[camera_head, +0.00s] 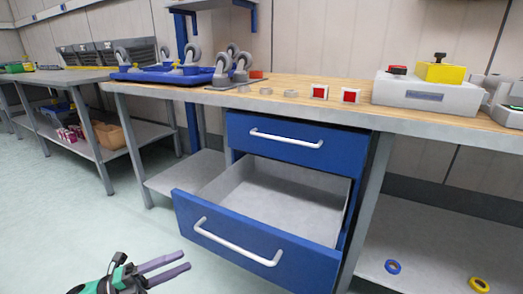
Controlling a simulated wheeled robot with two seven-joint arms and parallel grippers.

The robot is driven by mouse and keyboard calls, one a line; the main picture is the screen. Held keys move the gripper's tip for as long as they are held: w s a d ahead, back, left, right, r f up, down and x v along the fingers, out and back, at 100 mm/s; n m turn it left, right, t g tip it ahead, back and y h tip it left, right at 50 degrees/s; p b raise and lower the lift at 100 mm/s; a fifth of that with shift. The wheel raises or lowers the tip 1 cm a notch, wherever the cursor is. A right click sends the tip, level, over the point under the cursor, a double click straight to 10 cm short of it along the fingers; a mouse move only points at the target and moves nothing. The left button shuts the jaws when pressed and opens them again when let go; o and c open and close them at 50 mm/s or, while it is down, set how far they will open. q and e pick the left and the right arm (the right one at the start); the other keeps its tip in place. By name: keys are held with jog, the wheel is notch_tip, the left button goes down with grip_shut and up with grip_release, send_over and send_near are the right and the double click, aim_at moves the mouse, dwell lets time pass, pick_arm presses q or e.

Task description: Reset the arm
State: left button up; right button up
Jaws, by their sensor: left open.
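My left gripper (168,269) comes in at the bottom, left of the middle. Its two purple-grey fingers are apart and empty, and they point right. They are in front of the open lower drawer (240,236) of the blue cabinet, near its left end, and seem apart from it. My right gripper is not in view.
The lower drawer stands pulled out and looks empty; the upper drawer (275,140) is shut. A workbench (340,118) above holds a blue tray (172,76) with casters and a grey box (425,95). Rings (393,267) lie on the lower right shelf. The floor (80,225) at left is clear.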

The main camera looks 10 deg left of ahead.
pick_arm(q)
jog(key=s+d+f+n+t+y, duration=0.2)
jog(key=d+f+n+y, duration=0.5)
jog(key=n, duration=0.5)
jog(key=s+d+f+n+t+y, duration=0.2)
jog(key=d+f+n+y, duration=0.25)
jog(key=f+n, duration=0.65)
jog(key=s+d+f+n+g+p, duration=0.2)
jog(key=s+d+n+g, duration=0.1)
jog(key=s+d+n, duration=0.3)
jog(key=s+a+r+g+y+p, duration=0.1)
jog(key=s+a+g+y+p, duration=0.2)
jog(key=s+a+p, duration=0.6)
jog(key=s+a+r+m+g+y+p, duration=0.1)
jog(key=s+a+g+p, duration=0.5)
jog(key=p, duration=1.9)
jog(key=shift+s+a+r+g+y+p, duration=0.4)
jog(key=shift+s+a+y, duration=0.65)
jog(key=shift+s+a, duration=1.7)
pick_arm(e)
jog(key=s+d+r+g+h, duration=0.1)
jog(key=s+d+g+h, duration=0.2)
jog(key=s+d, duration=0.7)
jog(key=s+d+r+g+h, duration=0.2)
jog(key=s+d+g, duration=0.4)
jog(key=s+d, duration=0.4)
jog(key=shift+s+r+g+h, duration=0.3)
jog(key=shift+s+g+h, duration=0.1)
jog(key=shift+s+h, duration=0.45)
